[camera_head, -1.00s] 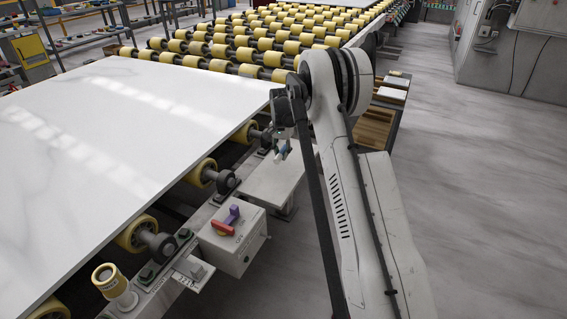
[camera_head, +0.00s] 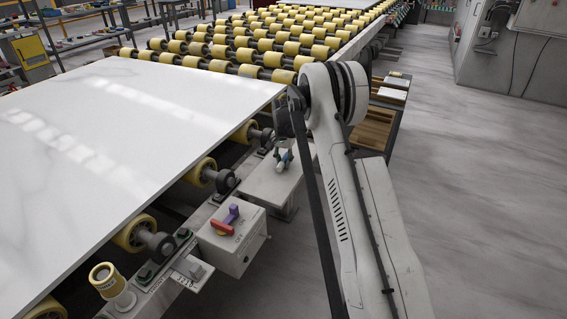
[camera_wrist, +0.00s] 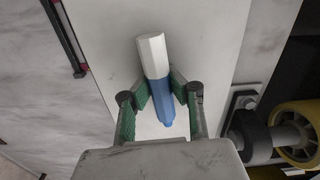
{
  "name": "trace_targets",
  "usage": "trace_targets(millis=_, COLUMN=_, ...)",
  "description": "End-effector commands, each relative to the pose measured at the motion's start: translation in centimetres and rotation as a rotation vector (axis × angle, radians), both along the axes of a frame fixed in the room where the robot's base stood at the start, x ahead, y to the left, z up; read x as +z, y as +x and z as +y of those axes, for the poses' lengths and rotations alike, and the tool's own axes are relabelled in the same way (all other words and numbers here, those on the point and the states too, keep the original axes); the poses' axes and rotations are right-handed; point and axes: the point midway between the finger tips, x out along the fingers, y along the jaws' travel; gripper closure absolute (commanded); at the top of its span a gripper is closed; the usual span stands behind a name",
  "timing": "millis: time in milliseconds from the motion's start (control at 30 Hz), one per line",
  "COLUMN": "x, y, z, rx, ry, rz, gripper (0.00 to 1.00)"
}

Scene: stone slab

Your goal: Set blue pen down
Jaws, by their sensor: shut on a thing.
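The blue pen (camera_wrist: 158,80) has a white upper part and a blue lower part. In the wrist view it lies between the green-padded fingers of my gripper (camera_wrist: 162,92), which is shut on its blue part. In the head view my gripper (camera_head: 283,155) is low over a pale flat plate (camera_head: 262,184) beside the conveyor, and the pen (camera_head: 284,160) shows small at its tip. Whether the pen touches the plate is unclear.
A white stone slab (camera_head: 110,130) rests on yellow rollers to the left. A grey switch box (camera_head: 233,247) with a red and purple handle stands near the plate. Wooden trays (camera_head: 374,131) lie behind my arm. The floor at right is clear.

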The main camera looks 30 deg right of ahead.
Motion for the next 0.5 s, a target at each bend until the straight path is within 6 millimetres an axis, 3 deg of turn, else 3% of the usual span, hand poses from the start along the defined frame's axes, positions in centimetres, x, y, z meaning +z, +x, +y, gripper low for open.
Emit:
trace_targets(millis=300, x=-0.78, y=-0.06, z=0.02, rx=0.0, ry=0.0, rz=0.001, gripper=1.0)
trace_targets(millis=333, x=-0.79, y=-0.06, z=0.02, rx=0.0, ry=0.0, rz=0.001, gripper=0.88)
trace_targets(millis=500, x=-0.84, y=-0.09, z=0.03, rx=0.0, ry=0.001, rz=0.002, gripper=0.7)
